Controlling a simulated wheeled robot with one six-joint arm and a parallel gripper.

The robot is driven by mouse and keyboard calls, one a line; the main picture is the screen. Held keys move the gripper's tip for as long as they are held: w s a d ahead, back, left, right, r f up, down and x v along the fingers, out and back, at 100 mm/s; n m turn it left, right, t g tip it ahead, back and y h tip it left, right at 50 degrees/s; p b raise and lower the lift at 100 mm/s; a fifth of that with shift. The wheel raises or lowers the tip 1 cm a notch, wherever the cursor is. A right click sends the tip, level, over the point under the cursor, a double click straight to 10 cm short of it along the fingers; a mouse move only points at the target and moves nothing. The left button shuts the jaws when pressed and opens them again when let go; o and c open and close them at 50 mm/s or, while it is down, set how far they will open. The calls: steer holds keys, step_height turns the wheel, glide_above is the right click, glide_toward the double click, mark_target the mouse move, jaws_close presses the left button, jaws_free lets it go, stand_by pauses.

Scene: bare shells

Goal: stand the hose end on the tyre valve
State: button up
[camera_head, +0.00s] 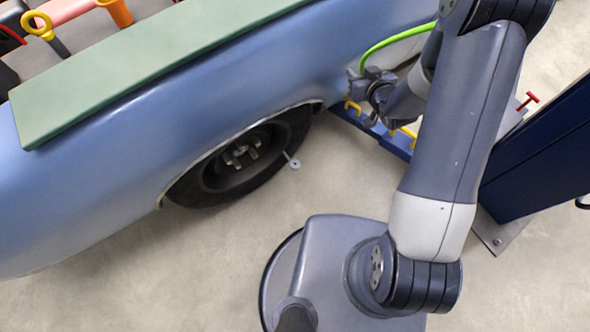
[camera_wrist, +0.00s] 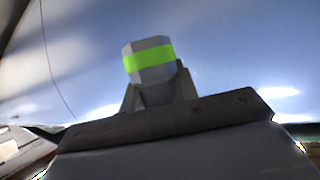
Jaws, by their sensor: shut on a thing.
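The tyre valve (camera_head: 294,163) sticks out from the right side of the dark tyre (camera_head: 215,180), with a small pale round tip. My gripper (camera_head: 362,86) is up and to the right of the valve, beside the car's flank and clearly apart from the valve. It is shut on the hose end (camera_wrist: 149,62), a grey faceted piece with a bright green band, seen above the jaws in the wrist view. A green hose (camera_head: 392,40) arcs from the gripper up behind my arm. The valve does not show in the wrist view.
The blue car body (camera_head: 120,130) fills the left, with a green board (camera_head: 150,70) on it. A blue rail with yellow hooks (camera_head: 398,145) lies behind my arm. A navy post (camera_head: 540,150) stands at right. The floor below the tyre is clear.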

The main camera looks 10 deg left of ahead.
steer(key=s+a+f+n+g+y+b, duration=0.1)
steer(key=a+f+n+g+y+b, duration=0.15)
steer(key=a+f+b, duration=0.5)
steer(key=s+a+f+n+g+y+b, duration=0.1)
steer(key=a+f+n+y+b, duration=0.3)
steer(key=f, duration=0.7)
steer(key=n+g+b, duration=0.4)
steer(key=g+b, duration=0.2)
steer(key=b, duration=0.7)
glide_above(291, 162)
step_height(291, 162, down, 18)
step_height(291, 162, down, 9)
steer(key=b, duration=0.4)
steer(key=shift+s+f, duration=0.1)
steer(key=shift+f+b, duration=0.2)
steer(key=shift+b, duration=0.2)
steer(key=o, duration=1)
steer(key=shift+o, duration=0.2)
steer(key=shift+r, duration=0.1)
